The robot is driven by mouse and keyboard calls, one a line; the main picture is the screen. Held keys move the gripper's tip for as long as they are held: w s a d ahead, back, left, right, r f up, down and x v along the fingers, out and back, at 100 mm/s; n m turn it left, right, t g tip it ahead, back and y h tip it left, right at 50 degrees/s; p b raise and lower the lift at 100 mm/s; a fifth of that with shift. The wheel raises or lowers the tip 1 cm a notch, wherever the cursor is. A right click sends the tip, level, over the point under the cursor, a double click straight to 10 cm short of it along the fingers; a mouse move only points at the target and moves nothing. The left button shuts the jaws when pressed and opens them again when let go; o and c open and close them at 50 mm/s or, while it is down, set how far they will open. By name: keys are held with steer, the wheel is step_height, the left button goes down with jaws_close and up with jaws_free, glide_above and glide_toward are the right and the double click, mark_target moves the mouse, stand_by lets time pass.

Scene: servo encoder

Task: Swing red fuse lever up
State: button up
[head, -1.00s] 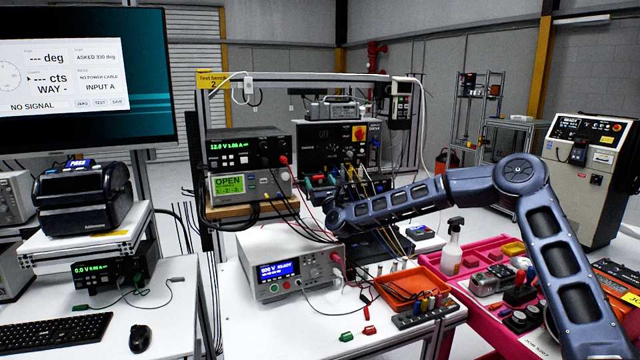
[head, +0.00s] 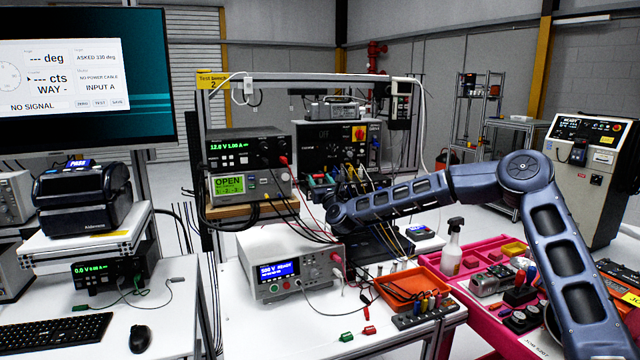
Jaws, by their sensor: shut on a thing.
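I cannot make out the red fuse lever in the head view. My arm (head: 400,197) reaches left across the bench, and its wrist end is in front of the lower middle of the test rack. The fingers of my gripper are hidden behind the wrist, so what they touch does not show.
A white tester reading 500 V READY (head: 277,271) stands on the bench. An orange tray (head: 403,302) lies to its right, with red and green connectors in front. A pink cart (head: 466,307) with a spray bottle (head: 453,245) and tools stands under my upper arm. A monitor reads NO SIGNAL (head: 85,85).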

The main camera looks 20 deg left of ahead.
steer(key=shift+r+g+h, duration=0.4)
steer(key=shift+g+h, duration=0.4)
steer(key=shift+a+r, duration=0.1)
steer(key=shift+r, duration=0.7)
steer(key=shift+w+a+r+g+h, duration=0.1)
steer(key=shift+r+g+h, duration=0.2)
steer(key=shift+r, duration=0.15)
steer(key=shift+w+a+r+g+h, duration=0.1)
steer(key=shift+r+g+h, duration=0.2)
steer(key=shift+r, duration=0.15)
steer(key=shift+w+a+r+g+h, duration=0.2)
steer(key=shift+w+r+g+h, duration=0.05)
steer(key=shift+r+g+h, duration=0.3)
steer(key=shift+w+a+r+g+h, duration=0.2)
steer(key=shift+a+r+g+h, duration=0.05)
steer(key=shift+r+g+h, duration=0.3)
steer(key=shift+w+a+r+g+h, duration=0.2)
steer(key=shift+w+r+g+h, duration=0.05)
steer(key=shift+r+g+h, duration=0.3)
steer(key=shift+w+a+r, duration=0.65)
steer(key=shift+a+r, duration=0.05)
steer(key=shift+r, duration=0.25)
steer(key=shift+w+a+r, duration=0.7)
steer(key=shift+w+a, duration=0.15)
steer(key=shift+w, duration=0.1)
